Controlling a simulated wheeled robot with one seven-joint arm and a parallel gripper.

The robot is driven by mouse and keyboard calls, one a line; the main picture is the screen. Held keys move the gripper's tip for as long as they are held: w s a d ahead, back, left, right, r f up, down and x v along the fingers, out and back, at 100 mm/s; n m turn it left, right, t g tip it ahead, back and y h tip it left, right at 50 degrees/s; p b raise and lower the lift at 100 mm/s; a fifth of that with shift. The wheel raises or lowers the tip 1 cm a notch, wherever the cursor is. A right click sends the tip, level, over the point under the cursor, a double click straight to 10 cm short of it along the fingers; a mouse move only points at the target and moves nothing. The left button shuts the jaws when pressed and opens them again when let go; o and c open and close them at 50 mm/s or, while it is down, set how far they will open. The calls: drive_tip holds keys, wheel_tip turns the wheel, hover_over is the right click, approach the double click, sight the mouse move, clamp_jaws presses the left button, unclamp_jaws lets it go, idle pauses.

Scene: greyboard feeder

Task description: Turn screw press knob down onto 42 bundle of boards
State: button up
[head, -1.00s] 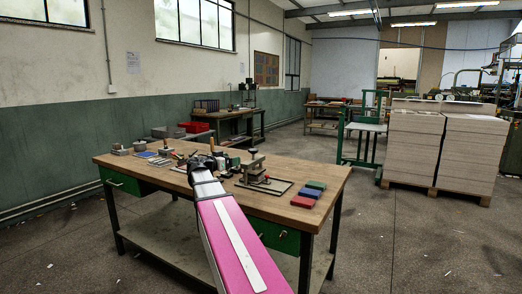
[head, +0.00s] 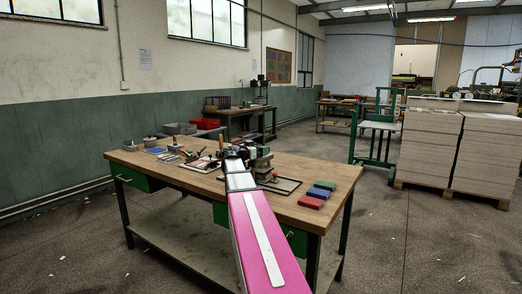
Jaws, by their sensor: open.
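The screw press (head: 264,172) stands on a dark-edged board on the wooden workbench (head: 290,217), right of the bench's middle. Its knob at the top is largely hidden behind my gripper, or merges with it. My gripper (head: 247,151) is at the end of my arm, over the bench and close against the upper left of the press in the picture. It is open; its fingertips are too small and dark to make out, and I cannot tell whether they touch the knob. I cannot make out the 42 bundle of boards in the press.
Red (head: 311,202), green (head: 318,193) and blue (head: 325,185) blocks lie at the bench's right end. Small tools and tins lie at its left. Tall greyboard stacks (head: 428,150) stand on a pallet at the right, beside a green trolley (head: 376,145). Open floor surrounds the bench.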

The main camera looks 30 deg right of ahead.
drive_tip(key=shift+w+d, duration=0.1)
drive_tip(key=shift+d, duration=0.3)
drive_tip(key=shift+c, duration=0.3)
drive_tip(key=c, duration=0.9)
drive_tip(key=shift+g, duration=0.3)
drive_tip(key=m+g, duration=0.1)
drive_tip(key=g, duration=0.1)
drive_tip(key=m+g, duration=0.3)
drive_tip(key=g, duration=0.1)
drive_tip(key=shift+w, duration=0.3)
drive_tip(key=m+g+y, duration=0.1)
drive_tip(key=m+g, duration=0.1)
drive_tip(key=g, duration=0.1)
drive_tip(key=m+g, duration=0.3)
drive_tip(key=g, duration=0.1)
drive_tip(key=shift+s+y, duration=0.15)
drive_tip(key=shift+y, duration=0.25)
drive_tip(key=shift+g, duration=0.3)
